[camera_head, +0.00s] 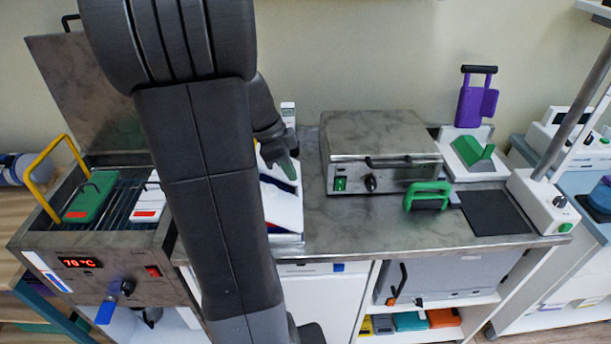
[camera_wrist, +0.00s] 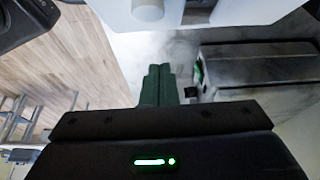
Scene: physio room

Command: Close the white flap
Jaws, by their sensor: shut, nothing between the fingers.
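A white device with a slanted white panel (camera_head: 283,207), perhaps the white flap, stands on the steel counter left of the steel box. My arm hides its left part, so I cannot tell how far any flap stands open. My gripper (camera_head: 288,169) is at the upper part of this device; I cannot tell whether it touches. In the wrist view my gripper's green fingers (camera_wrist: 158,84) are together and empty. A white body (camera_wrist: 215,10) with a round white end fills the top of that view, just beyond the fingertips.
A steel box (camera_head: 380,150) with a front handle stands right of the device. A green-handled tool (camera_head: 428,196) and a dark mat (camera_head: 494,212) lie further right. An open heated bath (camera_head: 110,205) with a yellow handle is at left. Bare counter (camera_head: 345,225) lies in front of the box.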

